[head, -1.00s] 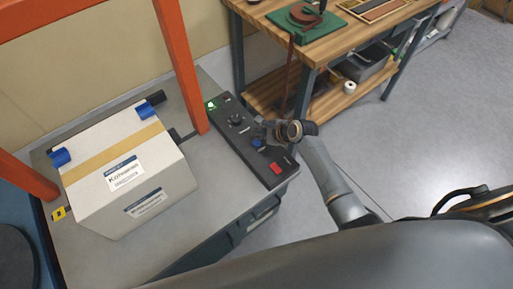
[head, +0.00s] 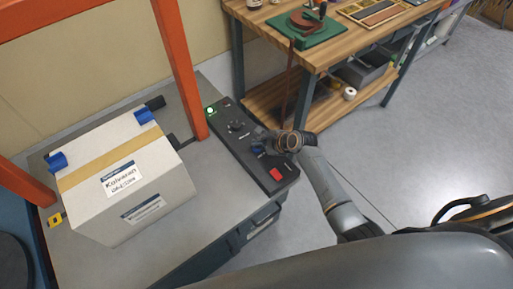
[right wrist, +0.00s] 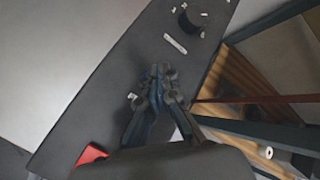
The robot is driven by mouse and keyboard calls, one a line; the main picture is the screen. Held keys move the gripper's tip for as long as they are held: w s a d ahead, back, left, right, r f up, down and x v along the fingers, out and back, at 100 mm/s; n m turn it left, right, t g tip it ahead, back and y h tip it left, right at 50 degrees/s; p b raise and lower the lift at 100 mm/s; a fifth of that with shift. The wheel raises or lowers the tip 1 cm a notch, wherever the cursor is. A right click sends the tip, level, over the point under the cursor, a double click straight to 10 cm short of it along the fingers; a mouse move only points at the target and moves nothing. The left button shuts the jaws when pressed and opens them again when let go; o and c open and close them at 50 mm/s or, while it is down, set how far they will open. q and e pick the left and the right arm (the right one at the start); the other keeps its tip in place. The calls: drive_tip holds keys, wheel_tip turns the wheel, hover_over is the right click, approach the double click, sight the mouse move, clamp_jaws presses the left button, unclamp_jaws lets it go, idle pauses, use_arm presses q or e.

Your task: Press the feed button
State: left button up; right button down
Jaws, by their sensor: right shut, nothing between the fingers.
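The black control panel (head: 222,119) runs along the right edge of the grey machine top. It carries a lit green lamp (head: 210,110), a black knob (head: 236,126), a blue button (head: 257,149) and a red button (head: 276,174). I cannot read which one is labelled feed. My right gripper (head: 261,139) is shut and empty, at the blue button and partly covering it. In the right wrist view its closed fingertips (right wrist: 157,75) point down at the panel, between the knob and the red button (right wrist: 91,155). Contact cannot be told. My left gripper is not in view.
A taped, labelled carton (head: 120,180) stands on the machine top, left of the panel, with blue pieces at its far corners. An orange post (head: 182,70) rises between carton and panel. A wooden workbench (head: 270,30) stands behind. Floor to the right is clear.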

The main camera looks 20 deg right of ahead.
sight(258, 150)
drive_tip(key=shift+f, duration=0.1)
idle(0.6)
drive_tip(key=shift+f, duration=0.35)
drive_tip(key=shift+f, duration=0.45)
idle(0.8)
drive_tip(key=shift+r, duration=0.15)
drive_tip(key=shift+r+p, duration=0.7)
drive_tip(key=shift+p, duration=0.15)
drive_tip(key=shift+r, duration=0.1)
wheel_tip(258, 150, up, 5)
drive_tip(key=p, duration=0.6)
